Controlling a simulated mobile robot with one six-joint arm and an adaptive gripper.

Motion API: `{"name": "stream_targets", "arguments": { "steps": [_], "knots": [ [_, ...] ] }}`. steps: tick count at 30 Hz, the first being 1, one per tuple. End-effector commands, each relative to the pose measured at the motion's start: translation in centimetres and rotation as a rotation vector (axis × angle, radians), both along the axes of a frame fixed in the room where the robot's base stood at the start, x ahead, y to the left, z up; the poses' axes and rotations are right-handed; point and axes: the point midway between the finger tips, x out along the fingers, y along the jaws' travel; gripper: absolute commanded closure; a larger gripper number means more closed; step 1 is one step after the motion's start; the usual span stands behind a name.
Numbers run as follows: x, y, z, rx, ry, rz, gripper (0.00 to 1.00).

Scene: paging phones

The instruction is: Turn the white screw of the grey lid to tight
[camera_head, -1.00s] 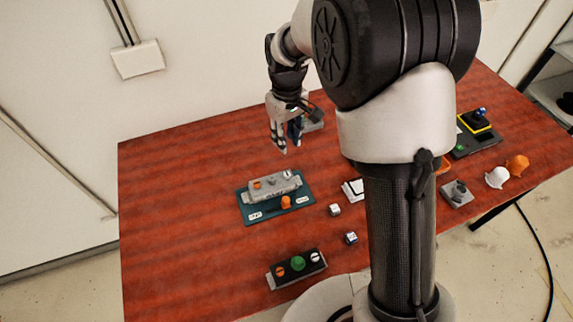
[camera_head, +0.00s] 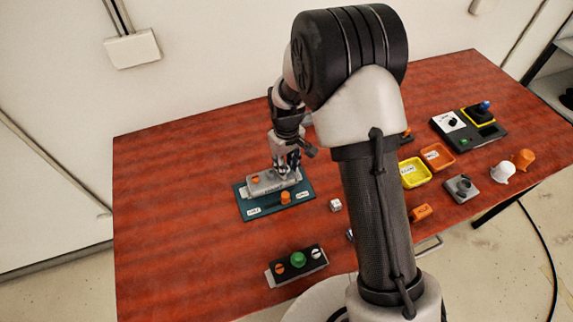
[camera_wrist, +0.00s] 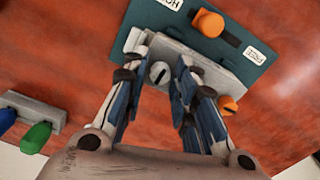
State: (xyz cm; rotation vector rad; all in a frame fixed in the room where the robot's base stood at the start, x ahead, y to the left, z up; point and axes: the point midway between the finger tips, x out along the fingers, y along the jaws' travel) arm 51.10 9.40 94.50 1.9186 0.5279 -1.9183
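The grey lid (camera_head: 265,187) is on a box on a teal board, and it also shows in the wrist view (camera_wrist: 192,62). Its white screw (camera_wrist: 159,72) shows in the wrist view with a dark diagonal slot; my gripper hides it in the head view. Its orange screw (camera_head: 256,180) is at the lid's left end, and shows at lower right in the wrist view (camera_wrist: 228,105). My gripper (camera_wrist: 161,60) is open, pointing down over the lid, one finger on each side of the white screw. I cannot tell whether the fingers touch it.
The teal board (camera_head: 248,209) carries an orange knob (camera_head: 285,198). A black-topped box (camera_head: 298,266) with a green knob stands in front. A white cube (camera_head: 335,205) is to the right. Yellow (camera_head: 414,173) and orange (camera_head: 438,157) trays lie further right. The table's left side is clear.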

Motion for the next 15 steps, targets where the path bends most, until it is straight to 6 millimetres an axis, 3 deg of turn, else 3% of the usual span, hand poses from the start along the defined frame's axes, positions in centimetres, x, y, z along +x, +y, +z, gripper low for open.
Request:
{"name": "stream_targets", "arguments": {
  "steps": [5,15],
  "knots": [
    [0.01,0.01,0.02,0.0,0.0,0.0,0.74],
    [0.01,0.01,0.03,0.0,0.0,0.0,0.96]
  ]
}}
